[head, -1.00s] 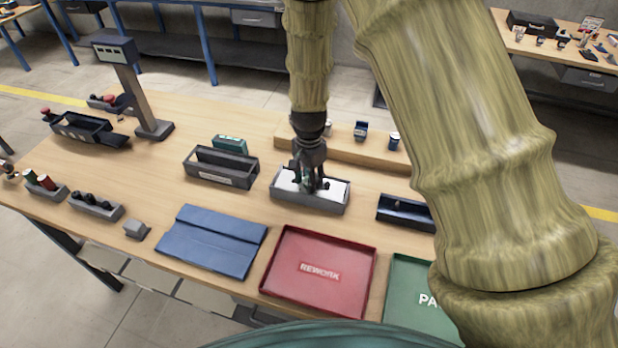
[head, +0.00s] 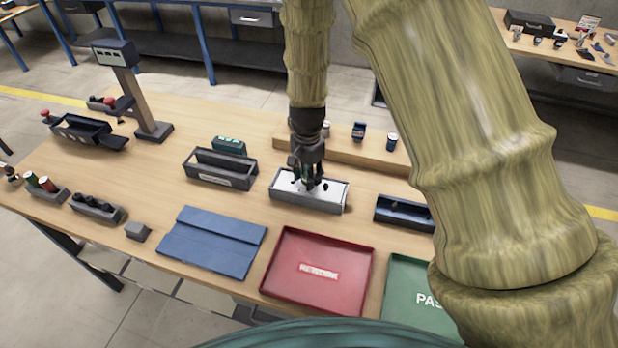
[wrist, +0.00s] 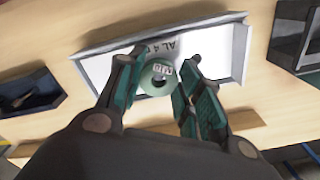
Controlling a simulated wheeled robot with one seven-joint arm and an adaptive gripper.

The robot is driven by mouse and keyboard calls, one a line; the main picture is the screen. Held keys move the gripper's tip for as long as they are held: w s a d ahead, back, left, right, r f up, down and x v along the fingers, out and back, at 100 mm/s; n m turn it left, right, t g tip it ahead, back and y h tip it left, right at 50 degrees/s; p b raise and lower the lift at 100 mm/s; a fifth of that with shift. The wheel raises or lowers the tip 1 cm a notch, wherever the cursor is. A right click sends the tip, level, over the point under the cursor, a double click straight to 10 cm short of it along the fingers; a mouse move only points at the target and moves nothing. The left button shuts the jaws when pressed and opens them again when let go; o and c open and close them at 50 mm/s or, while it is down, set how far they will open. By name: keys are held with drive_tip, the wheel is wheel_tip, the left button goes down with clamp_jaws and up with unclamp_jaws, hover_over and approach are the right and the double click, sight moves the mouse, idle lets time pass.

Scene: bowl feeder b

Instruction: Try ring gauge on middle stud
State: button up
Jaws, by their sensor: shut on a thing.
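My gripper (wrist: 159,85) is shut on a pale green ring gauge (wrist: 147,79) with a small white label. The ring hangs between the fingertips in the wrist view, its hole showing. In the head view my gripper (head: 306,182) is over a grey tray (head: 310,205) with a white inside, which also shows behind the ring in the wrist view (wrist: 225,48) with black lettering. A small dark stud-like thing (head: 326,188) stands on the white part, right of the fingers. My fingers hide other parts of it, and I cannot tell the gap under the ring.
An open grey bin (head: 220,178) is left of the tray, a dark blue bin (head: 404,213) right of it. A wooden riser (head: 355,150) is behind. A blue mat (head: 212,240), a red REWORK tray (head: 318,272) and a green tray (head: 410,290) lie in front.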

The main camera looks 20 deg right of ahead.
drive_tip(key=shift+r+p, duration=1.45)
drive_tip(key=shift+r, duration=0.6)
